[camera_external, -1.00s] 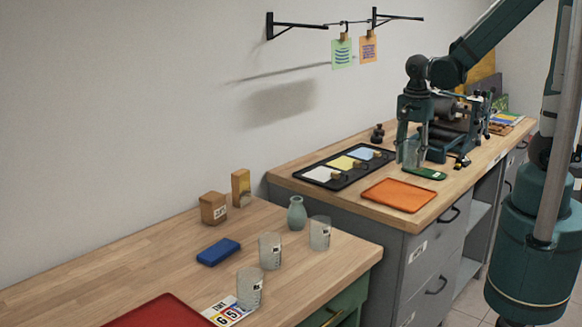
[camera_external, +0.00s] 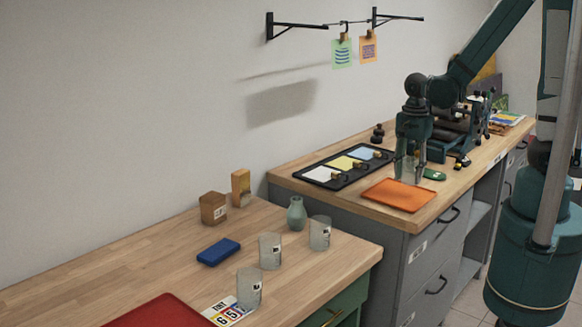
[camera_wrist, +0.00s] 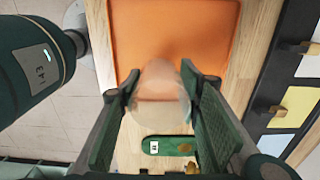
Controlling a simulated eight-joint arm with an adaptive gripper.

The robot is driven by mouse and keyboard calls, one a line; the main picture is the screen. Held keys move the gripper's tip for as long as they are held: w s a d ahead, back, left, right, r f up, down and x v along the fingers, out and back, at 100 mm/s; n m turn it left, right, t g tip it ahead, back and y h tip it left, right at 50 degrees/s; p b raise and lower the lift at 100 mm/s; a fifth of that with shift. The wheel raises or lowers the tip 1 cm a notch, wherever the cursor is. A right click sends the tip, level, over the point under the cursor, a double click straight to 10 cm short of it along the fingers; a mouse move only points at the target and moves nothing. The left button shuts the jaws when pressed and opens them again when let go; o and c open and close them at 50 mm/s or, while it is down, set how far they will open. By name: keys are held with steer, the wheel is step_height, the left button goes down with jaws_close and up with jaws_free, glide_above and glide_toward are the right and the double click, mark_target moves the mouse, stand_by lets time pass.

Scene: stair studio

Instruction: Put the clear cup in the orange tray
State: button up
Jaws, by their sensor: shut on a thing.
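My gripper (camera_external: 410,167) is shut on a clear cup (camera_wrist: 158,100), with one finger on each side of it. In the external view the cup (camera_external: 405,172) hangs at the back edge of the orange tray (camera_external: 400,197), partly covered by the fingers. In the wrist view the flat orange tray (camera_wrist: 175,35) lies just ahead of the cup, and the tray's surface shows through the cup's upper part. The tray is empty. I cannot tell the exact height of the cup over the counter.
A green object (camera_external: 434,174) lies behind the tray. A black holder (camera_external: 331,179) with white, yellow and blue squares lies to the left. Several other clear cups stand on the nearer counter, one at its right (camera_external: 320,233), near a vase (camera_external: 296,213).

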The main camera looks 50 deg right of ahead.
mark_target(408, 184)
steer(key=shift+f, duration=0.1)
steer(key=shift+f+b, duration=0.45)
steer(key=shift+f, duration=1.55)
steer(key=shift+f, duration=0.2)
steer(key=o, duration=0.9)
steer(key=shift+c, duration=0.2)
steer(key=shift+r, duration=0.15)
step_height(408, 184, up, 12)
steer(key=p, duration=0.2)
steer(key=shift+r, duration=0.1)
